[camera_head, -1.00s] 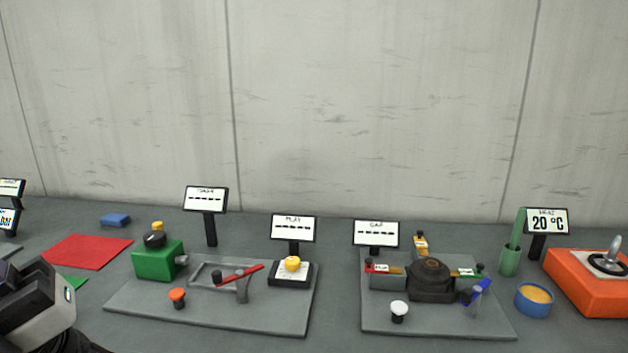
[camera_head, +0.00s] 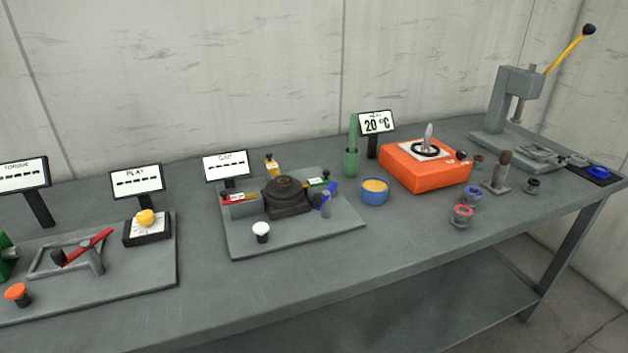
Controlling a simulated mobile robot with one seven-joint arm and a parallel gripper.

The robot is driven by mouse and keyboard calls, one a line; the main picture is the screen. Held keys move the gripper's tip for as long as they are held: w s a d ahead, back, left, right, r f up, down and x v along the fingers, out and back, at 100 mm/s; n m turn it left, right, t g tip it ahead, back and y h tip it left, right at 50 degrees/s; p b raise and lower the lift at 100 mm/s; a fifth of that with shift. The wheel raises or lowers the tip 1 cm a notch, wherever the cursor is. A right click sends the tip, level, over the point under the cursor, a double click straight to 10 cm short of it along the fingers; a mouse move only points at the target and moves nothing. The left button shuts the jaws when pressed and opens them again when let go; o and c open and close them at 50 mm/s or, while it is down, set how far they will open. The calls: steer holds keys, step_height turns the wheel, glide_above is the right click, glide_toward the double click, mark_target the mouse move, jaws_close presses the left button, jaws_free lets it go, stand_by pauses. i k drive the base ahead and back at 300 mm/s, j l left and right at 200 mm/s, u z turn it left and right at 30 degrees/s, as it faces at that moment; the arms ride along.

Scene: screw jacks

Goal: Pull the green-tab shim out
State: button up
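The green-tab shim (camera_head: 318,183) sits on the right side of the dark round jack block (camera_head: 287,197), on the grey gap plate (camera_head: 245,244). A small dark knob stands at its outer end, and a blue piece (camera_head: 331,190) is close in front of it. A red-tab shim (camera_head: 236,198) lies on the left side of the block. A yellow-tab shim (camera_head: 271,164) stands behind it. Whether the green-tab shim is touching the block is too small to tell. My gripper is not in view.
A white-topped button (camera_head: 261,231) stands on the plate's front left. To the right are a blue bowl (camera_head: 374,197), a green holder (camera_head: 351,163) and an orange heater (camera_head: 425,175). A gap display (camera_head: 226,165) stands behind the plate. The bench front before the plate is clear.

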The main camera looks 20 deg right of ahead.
mark_target(324, 179)
steer(key=l, duration=0.55)
steer(key=k+l, duration=0.15)
steer(key=l, duration=0.95)
steer(key=i, duration=0.45)
steer(key=j+u, duration=0.05)
